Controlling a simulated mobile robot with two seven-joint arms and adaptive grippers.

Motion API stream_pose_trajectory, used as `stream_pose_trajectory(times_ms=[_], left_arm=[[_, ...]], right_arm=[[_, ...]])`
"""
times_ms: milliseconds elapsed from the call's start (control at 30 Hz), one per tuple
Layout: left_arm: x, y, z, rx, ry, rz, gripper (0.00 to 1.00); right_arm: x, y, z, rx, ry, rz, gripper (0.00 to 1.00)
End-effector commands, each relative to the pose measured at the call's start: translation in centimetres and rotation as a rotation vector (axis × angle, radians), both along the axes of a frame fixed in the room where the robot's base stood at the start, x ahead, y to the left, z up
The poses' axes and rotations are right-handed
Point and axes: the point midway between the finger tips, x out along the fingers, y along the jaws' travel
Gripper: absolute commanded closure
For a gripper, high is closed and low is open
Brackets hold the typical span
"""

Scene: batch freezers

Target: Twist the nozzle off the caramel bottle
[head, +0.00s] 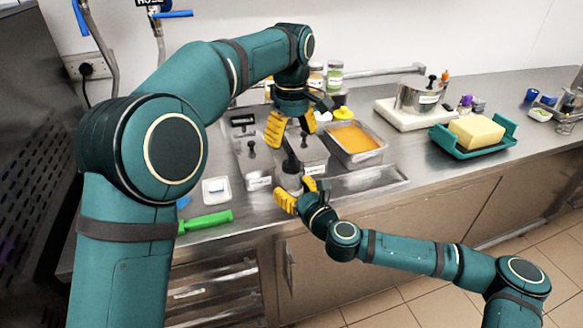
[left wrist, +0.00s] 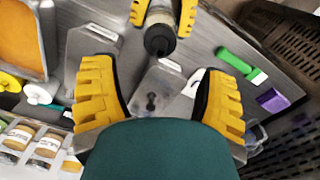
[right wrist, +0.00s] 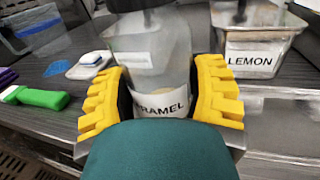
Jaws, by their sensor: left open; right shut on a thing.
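The caramel bottle (head: 291,180) stands near the counter's front edge, with a dark nozzle (head: 291,160) on top. My right gripper (head: 299,194) is shut on the bottle's lower body; in the right wrist view the bottle (right wrist: 155,60) is clear grey with a partly covered "CARAMEL" label. My left gripper (head: 291,128) is open and empty above the bottle, fingers pointing down. In the left wrist view the dark nozzle (left wrist: 159,40) lies beyond the open fingertips, apart from them. The nozzle's tip is cut off in the right wrist view.
Metal lidded tins stand close behind the bottle, one labelled "LEMON" (right wrist: 255,45). A pan of orange mix (head: 355,138) is behind right. A green-handled tool (head: 207,221) and a small white dish (head: 216,190) lie left. A butter tray (head: 475,135) is far right.

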Motion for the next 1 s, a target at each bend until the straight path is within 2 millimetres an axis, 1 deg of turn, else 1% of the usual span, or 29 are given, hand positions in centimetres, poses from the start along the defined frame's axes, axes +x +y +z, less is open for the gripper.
stream_pose_trajectory(times_ms=[167,1000], left_arm=[[-0.01,0.01,-0.05,0.0,0.001,-0.214,0.26],[-0.06,-0.04,-0.21,-0.004,0.006,-1.778,0.26]], right_arm=[[-0.01,-0.01,0.02,0.0,0.0,0.0,1.0],[-0.01,0.01,0.03,0.001,-0.001,0.0,1.0]])
